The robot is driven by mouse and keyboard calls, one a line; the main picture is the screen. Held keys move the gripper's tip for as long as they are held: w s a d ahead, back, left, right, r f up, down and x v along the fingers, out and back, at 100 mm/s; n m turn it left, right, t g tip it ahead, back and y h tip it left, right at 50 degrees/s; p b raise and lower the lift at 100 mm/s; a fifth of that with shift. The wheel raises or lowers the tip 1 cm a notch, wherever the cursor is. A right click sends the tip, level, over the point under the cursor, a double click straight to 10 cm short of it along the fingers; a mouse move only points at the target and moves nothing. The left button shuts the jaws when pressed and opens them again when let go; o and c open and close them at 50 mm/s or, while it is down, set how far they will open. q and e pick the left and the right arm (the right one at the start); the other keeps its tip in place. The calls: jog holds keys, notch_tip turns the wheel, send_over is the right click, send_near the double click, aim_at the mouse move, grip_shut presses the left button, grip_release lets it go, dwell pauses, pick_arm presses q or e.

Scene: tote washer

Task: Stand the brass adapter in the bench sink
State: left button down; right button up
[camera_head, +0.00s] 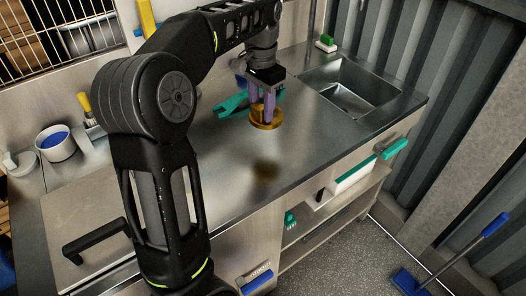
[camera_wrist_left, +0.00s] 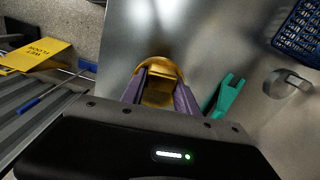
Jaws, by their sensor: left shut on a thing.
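The brass adapter (camera_head: 265,124) is a golden ring-like piece in the head view, between the purple fingertips of my left gripper (camera_head: 262,110). The gripper is shut on it, over the steel bench top. In the left wrist view the adapter (camera_wrist_left: 158,92) shows between the two purple fingers of the gripper (camera_wrist_left: 160,95). Whether its base touches the bench is hard to tell; a dark blurred patch lies on the steel nearer the front. The bench sink (camera_head: 345,92) is an empty-looking steel basin at the right end of the bench, to the right of the gripper. My right gripper is not in view.
A teal tool (camera_head: 232,106) lies beside the gripper. A green-and-white brush (camera_head: 325,43) stands behind the sink. A white cup with blue contents (camera_head: 57,143) is at the left. The bench front (camera_head: 240,215) is clear.

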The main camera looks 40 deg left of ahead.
pick_arm(q)
jog(key=shift+s+r+m, duration=0.15)
jog(key=shift+s+m, duration=0.1)
jog(key=shift+m, duration=0.05)
jog(key=shift+d+m, duration=0.2)
jog(key=shift+m, duration=0.3)
jog(key=shift+s, duration=0.1)
send_over(261, 151)
jog(key=shift+f, duration=3.25)
jog(key=shift+f, duration=0.1)
notch_tip(261, 151, down, 3)
jog(key=shift+f, duration=0.3)
